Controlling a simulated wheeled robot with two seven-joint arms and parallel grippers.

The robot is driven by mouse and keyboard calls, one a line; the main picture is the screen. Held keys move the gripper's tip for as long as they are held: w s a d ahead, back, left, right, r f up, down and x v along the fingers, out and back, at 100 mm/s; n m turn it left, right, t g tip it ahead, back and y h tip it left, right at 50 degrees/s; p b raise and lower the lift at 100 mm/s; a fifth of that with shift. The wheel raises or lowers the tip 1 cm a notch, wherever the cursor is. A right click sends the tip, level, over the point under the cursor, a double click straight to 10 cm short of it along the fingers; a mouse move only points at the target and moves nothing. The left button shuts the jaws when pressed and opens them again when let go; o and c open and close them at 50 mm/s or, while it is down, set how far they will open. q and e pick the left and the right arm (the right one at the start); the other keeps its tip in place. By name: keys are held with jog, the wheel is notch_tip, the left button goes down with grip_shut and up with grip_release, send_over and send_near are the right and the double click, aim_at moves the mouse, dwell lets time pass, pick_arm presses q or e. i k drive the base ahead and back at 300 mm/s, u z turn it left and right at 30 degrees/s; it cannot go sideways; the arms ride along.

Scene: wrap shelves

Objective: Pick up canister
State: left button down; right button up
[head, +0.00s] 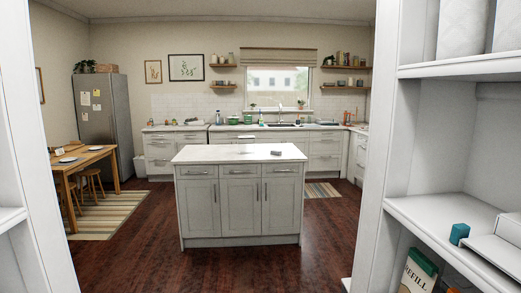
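I cannot tell for sure which thing is the canister. A small pale container (245,145) sits on the white top of the kitchen island (205,155), and a small grey item (275,153) lies to its right. Small green pots or containers (248,119) stand on the back counter. Several small jars (230,58) stand on the left wall shelf and more (346,59) on the right wall shelf. Large white textured shapes (461,27) stand on the near upper shelf at right, cut by the frame. Neither of my grippers shows.
White shelving (440,215) stands close on the right, with a teal block (459,233) and a "REFILL" box (417,271). More white shelving (40,130) is close on the left. Between them is open wood floor (150,255). A table (80,158) and fridge (105,108) stand left.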

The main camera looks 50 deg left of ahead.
aim_at(246, 145)
jog(key=u, duration=2.1)
jog(key=i, duration=5.9)
jog(key=z, duration=1.35)
